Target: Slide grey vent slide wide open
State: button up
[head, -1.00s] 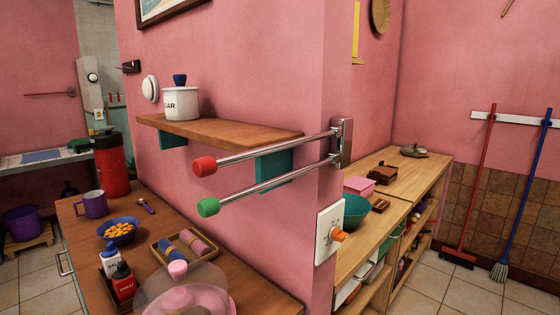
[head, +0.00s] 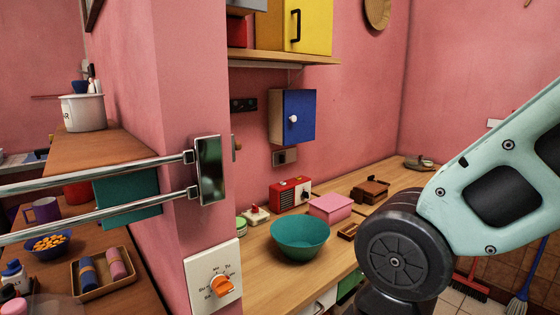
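I cannot make out a grey vent slide for certain. A small greyish plate (head: 285,157) sits on the pink wall under the blue cabinet, too small to identify. A dark strip (head: 243,104) is fixed to the wall left of that cabinet, also unclear. My pale green arm with a black joint fills the right side. My gripper is not in view, so its state does not show.
A chrome rail bracket (head: 208,170) and a dial plate with an orange knob (head: 221,287) are on the near pillar. A teal bowl (head: 300,238), pink box (head: 331,207) and red radio (head: 290,194) stand on the wooden counter (head: 272,277). A blue cabinet (head: 294,118) hangs above.

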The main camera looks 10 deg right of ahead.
aim_at(279, 158)
jog(key=i+l+u, duration=0.25)
jog(key=i+l, duration=0.2)
jog(key=l, duration=0.15)
jog(key=i+l+u, duration=0.15)
jog(key=l, duration=0.2)
jog(key=i+l+u, duration=0.1)
jog(key=i+l, duration=0.15)
jog(key=i+l+u, duration=0.15)
jog(key=l, duration=0.3)
jog(key=i+l+u, duration=0.1)
jog(key=l, duration=0.3)
jog(key=i+l+u, duration=0.15)
jog(key=l, duration=0.25)
jog(key=i+l+u, duration=0.1)
jog(key=l, duration=0.3)
jog(key=i, duration=0.1)
